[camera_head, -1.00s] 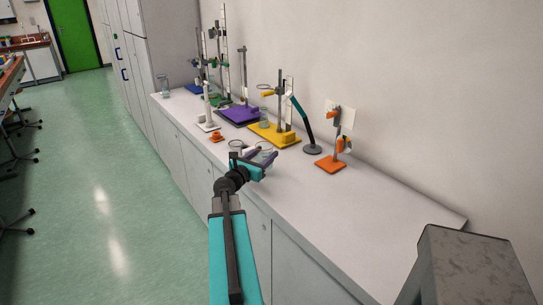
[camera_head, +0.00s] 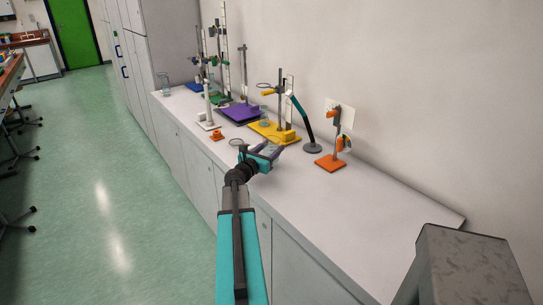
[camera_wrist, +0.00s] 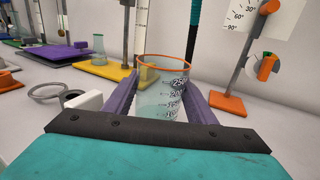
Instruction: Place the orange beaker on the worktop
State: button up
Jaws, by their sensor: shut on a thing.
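The orange beaker (camera_wrist: 165,85) is a clear glass beaker with an orange rim and dark scale marks. In the wrist view it stands upright between the two purple fingers of my gripper (camera_wrist: 163,103), which is shut on it. In the head view my gripper (camera_head: 266,152) is over the front part of the white worktop (camera_head: 340,215); the beaker is small and hard to make out there. I cannot tell whether the beaker's base touches the worktop, because my gripper hides it.
A grey ring (camera_wrist: 47,91) and a small orange item (camera_head: 217,135) lie left. The worktop's right part is clear.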

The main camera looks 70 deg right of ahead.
jog(key=shift+d+f, duration=0.2)
jog(key=shift+d, duration=0.15)
jog(key=shift+a+f+p, duration=0.1)
jog(key=shift+f+p, duration=0.4)
jog(key=shift+f, duration=1.05)
jog(key=shift+f, duration=0.2)
jog(key=o, duration=1.1)
jog(key=shift+o, duration=0.2)
jog(key=shift+r, duration=0.2)
jog(key=a+b, duration=0.1)
jog(key=a, duration=0.2)
jog(key=w+a+b, duration=0.1)
jog(key=a, duration=0.3)
jog(key=w+a, duration=0.1)
jog(key=a, duration=0.3)
jog(key=shift+a+b, duration=0.2)
jog(key=shift+b, duration=0.2)
jog(key=shift+a, duration=0.2)
